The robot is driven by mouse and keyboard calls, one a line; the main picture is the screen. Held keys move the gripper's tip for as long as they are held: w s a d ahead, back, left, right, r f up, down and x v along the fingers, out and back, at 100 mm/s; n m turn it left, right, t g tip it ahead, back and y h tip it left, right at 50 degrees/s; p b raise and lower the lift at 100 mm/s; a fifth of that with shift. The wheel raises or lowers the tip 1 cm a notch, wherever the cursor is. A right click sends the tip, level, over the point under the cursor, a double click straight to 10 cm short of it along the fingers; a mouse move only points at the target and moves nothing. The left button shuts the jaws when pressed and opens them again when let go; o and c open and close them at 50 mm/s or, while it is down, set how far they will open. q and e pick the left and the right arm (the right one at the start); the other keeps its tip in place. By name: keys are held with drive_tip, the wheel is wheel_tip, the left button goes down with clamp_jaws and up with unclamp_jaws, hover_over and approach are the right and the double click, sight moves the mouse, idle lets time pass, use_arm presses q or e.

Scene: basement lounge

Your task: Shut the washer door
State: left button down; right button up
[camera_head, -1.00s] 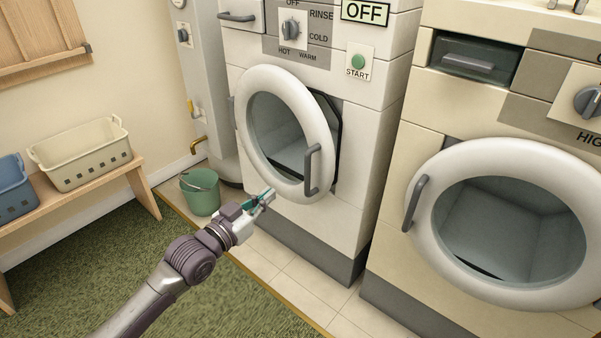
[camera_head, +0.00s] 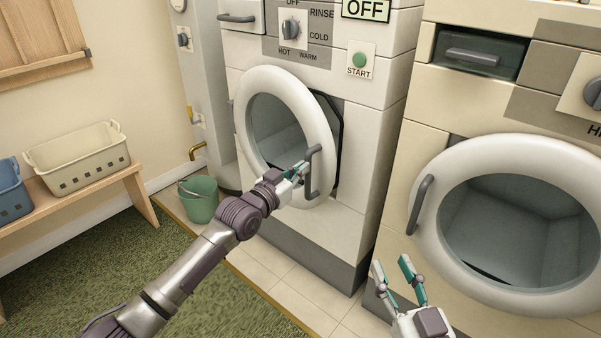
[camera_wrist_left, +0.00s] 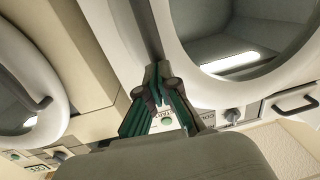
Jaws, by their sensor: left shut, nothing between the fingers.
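The washer (camera_head: 300,228) is the white machine in the middle of the head view. Its round white door (camera_head: 252,88) stands slightly ajar, with a dark gap along its right side. A grey vertical handle (camera_head: 313,183) is on the door's right edge. My left gripper (camera_head: 302,168) is shut and empty, with its fingertips at the handle; I cannot tell whether they touch it. In the left wrist view the fingers (camera_wrist_left: 158,92) point at the door's rim and handle. My right gripper (camera_head: 391,265) is open and empty, low in front of the gap between the machines.
A cream machine (camera_head: 412,150) with a round door stands at the right. A green bucket (camera_head: 200,200) sits on the tiles left of the washer. A bench (camera_head: 140,192) with a cream basket (camera_head: 78,160) and a blue basket (camera_head: 12,195) lines the left wall.

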use_arm(q)
drive_tip(key=shift+w, duration=0.1)
use_arm(e)
drive_tip(key=shift+r, duration=0.25)
